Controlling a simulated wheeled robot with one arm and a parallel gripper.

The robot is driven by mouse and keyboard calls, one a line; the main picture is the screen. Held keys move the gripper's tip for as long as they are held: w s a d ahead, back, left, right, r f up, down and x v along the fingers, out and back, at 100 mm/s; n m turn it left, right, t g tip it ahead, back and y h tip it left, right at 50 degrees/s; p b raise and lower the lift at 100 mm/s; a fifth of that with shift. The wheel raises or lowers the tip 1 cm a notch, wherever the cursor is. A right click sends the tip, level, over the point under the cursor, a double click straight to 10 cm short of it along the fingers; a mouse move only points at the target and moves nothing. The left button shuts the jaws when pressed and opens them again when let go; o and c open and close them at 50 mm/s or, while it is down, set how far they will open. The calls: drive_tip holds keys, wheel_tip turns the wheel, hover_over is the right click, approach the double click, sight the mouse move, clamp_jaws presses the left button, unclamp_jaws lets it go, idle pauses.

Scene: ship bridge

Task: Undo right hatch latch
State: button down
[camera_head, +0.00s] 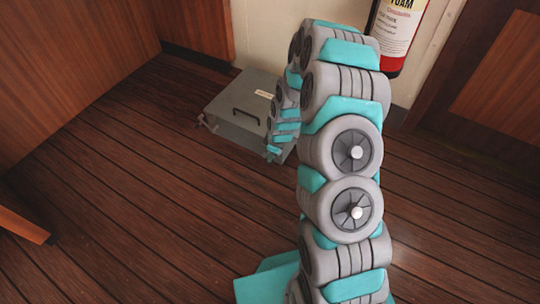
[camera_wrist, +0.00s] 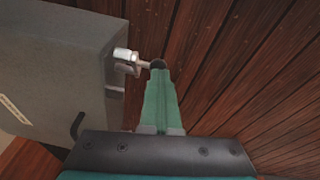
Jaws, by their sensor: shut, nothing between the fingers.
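The grey hatch (camera_head: 225,108) lies low on the wooden floor by the wall, with a dark handle (camera_head: 246,116) and a pale label on top. One latch (camera_head: 206,123) shows at its left side. My arm covers its right side in the head view. In the wrist view the hatch (camera_wrist: 55,60) fills the left, and a pale metal latch (camera_wrist: 125,56) sticks out from its edge. My gripper (camera_wrist: 157,66) is shut and empty, its tip right beside the latch's outer end. I cannot tell whether they touch.
A red fire extinguisher (camera_head: 398,35) hangs on the wall behind my arm. Wooden panels (camera_head: 65,50) stand at the left and a brown door or panel (camera_head: 500,80) at the right. The plank floor (camera_head: 130,190) is clear in front of the hatch.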

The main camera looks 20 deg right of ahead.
drive_tip(key=shift+s+f, duration=0.4)
drive_tip(key=shift+r, duration=0.1)
drive_tip(key=r, duration=0.3)
drive_tip(key=w+a+r, duration=0.1)
drive_tip(key=shift+r+p, duration=0.4)
drive_tip(key=s+d+r, duration=0.4)
drive_tip(key=s+r, duration=0.1)
drive_tip(key=r, duration=0.1)
drive_tip(key=shift+p, duration=0.3)
drive_tip(key=shift+r, duration=0.1)
drive_tip(key=s+a+r+m+g+h+p, duration=0.1)
drive_tip(key=s+r+m+p, duration=0.1)
drive_tip(key=s+r, duration=0.6)
drive_tip(key=s+a+r+m+g+p, duration=0.1)
drive_tip(key=s+a+r+m+p, duration=0.2)
drive_tip(key=r, duration=0.8)
drive_tip(key=s+r+m+g+p, duration=0.1)
drive_tip(key=s+r+m, duration=0.1)
drive_tip(key=s+r, duration=0.5)
drive_tip(key=s+a+r+m+g+p, duration=0.1)
drive_tip(key=s+r+m+p, duration=0.1)
drive_tip(key=s+r, duration=0.5)
drive_tip(key=s+m, duration=0.1)
drive_tip(key=s, duration=0.5)
drive_tip(key=shift+s+m, duration=0.3)
